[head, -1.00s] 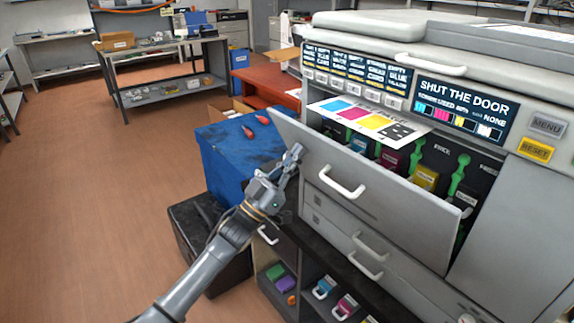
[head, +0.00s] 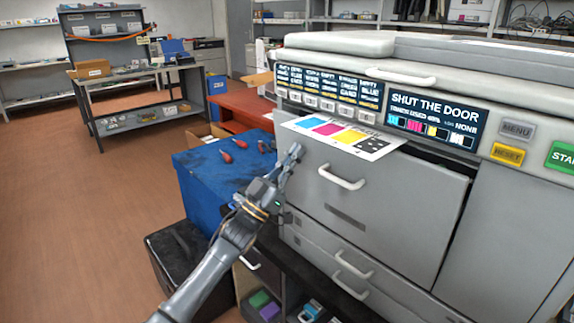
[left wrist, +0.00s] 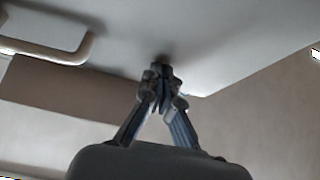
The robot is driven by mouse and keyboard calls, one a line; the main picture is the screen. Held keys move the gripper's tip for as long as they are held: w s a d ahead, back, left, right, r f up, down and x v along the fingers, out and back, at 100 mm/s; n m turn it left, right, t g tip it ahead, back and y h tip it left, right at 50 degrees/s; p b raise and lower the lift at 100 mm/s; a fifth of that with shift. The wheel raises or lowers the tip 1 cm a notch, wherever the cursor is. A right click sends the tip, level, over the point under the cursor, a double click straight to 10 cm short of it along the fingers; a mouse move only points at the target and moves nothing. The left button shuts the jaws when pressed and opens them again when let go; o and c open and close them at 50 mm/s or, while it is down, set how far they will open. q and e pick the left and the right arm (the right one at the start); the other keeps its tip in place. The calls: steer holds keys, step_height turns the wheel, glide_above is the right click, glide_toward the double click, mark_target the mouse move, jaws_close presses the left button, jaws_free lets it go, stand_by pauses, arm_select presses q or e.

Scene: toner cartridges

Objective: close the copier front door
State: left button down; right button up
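The copier front door (head: 365,205) is a grey panel with a white handle (head: 341,177). In the head view it stands nearly upright, with a dark gap along its top right edge. My left gripper (head: 293,155) is at the door's left edge, near the top. In the left wrist view, my left gripper (left wrist: 161,72) has its fingertips together against or very near the grey door surface (left wrist: 190,40), with nothing visible between them. The door handle (left wrist: 75,50) is at the left there. My right gripper is not in view.
A sheet with colour patches (head: 340,135) lies above the door. The copier screen (head: 432,118) reads "SHUT THE DOOR". A blue box (head: 205,195) with red-handled tools stands left of the copier. Drawers (head: 345,265) are below the door. Open floor lies at left.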

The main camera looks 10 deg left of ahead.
arm_select(q)
steer(key=s+a+p, duration=0.5)
steer(key=s, duration=0.2)
steer(key=w+a+f+n+y, duration=0.1)
steer(key=f+n+y, duration=0.15)
steer(key=f, duration=0.55)
steer(key=w+a+f+n+g+y, duration=0.1)
steer(key=f+y, duration=0.3)
steer(key=f, duration=0.3)
steer(key=a+f+n+y, duration=0.2)
steer(key=f+y, duration=0.1)
steer(key=f, duration=0.5)
steer(key=s+a+f+g+y, duration=0.25)
steer(key=s+f, duration=0.25)
steer(key=f, duration=0.7)
steer(key=s+a+f+g+y, duration=0.1)
steer(key=s+f+g, duration=0.3)
steer(key=f, duration=0.8)
steer(key=s+a+f+g+y, duration=0.15)
steer(key=s+f+g, duration=0.35)
steer(key=s+f, duration=1.3)
steer(key=s+f+g, duration=0.3)
steer(key=s+f, duration=0.1)
steer(key=s, duration=1.1)
steer(key=s+f+g+y, duration=0.1)
steer(key=s+f+g, duration=0.3)
steer(key=s, duration=1.1)
steer(key=shift+s+d+f+p, duration=0.2)
steer(key=shift+d+f+p, duration=0.05)
steer(key=shift+p, duration=0.1)
